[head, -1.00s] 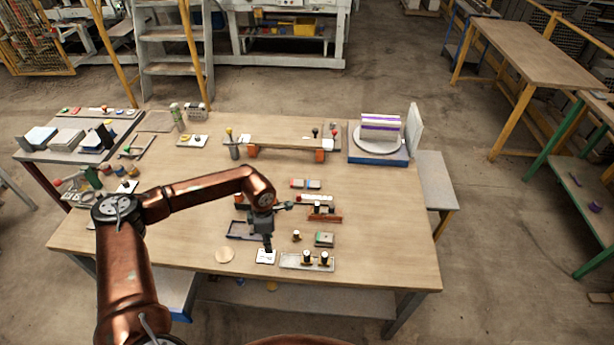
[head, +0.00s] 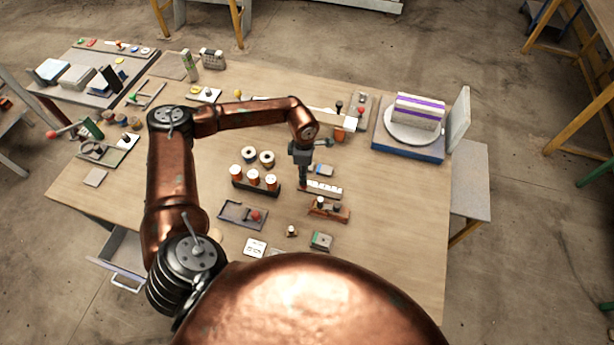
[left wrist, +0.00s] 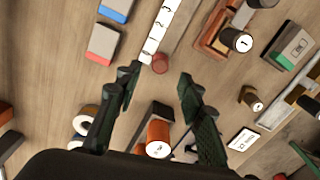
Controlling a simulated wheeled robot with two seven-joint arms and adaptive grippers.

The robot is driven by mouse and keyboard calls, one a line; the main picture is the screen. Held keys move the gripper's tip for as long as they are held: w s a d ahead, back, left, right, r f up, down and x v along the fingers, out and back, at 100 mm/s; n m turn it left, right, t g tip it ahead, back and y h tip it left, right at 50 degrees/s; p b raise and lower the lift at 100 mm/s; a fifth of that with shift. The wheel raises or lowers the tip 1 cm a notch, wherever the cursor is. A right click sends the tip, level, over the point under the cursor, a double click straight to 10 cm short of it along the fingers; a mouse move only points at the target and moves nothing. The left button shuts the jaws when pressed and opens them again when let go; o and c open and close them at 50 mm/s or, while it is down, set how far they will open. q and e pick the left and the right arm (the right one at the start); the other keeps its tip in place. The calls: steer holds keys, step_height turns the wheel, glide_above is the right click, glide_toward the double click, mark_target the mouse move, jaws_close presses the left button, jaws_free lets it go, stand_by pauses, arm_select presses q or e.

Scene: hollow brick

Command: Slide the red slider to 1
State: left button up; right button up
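A white numbered strip (head: 323,189) lies on the table right of my left gripper (head: 304,184) in the head view. In the left wrist view the strip (left wrist: 161,28) shows printed numbers, with 2 and 3 readable. A small red knob (left wrist: 160,63), which looks like the red slider, is at the strip's near end. My left gripper (left wrist: 158,88) is open, its two dark fingers apart. The knob shows just ahead of the gap between the fingertips, and no contact is visible. In the head view the gripper hides the knob. My right gripper is not in view.
Orange-and-white spools (head: 254,178) stand in a dark holder left of the gripper. A wooden plane-like tool (head: 328,210) lies close in front of the strip. A dark tray with a red ball (head: 242,214) is nearer. The table's right front is clear.

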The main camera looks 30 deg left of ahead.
arm_select(q)
steer(key=shift+f, duration=2.7)
steer(key=shift+c, duration=0.4)
jaws_close()
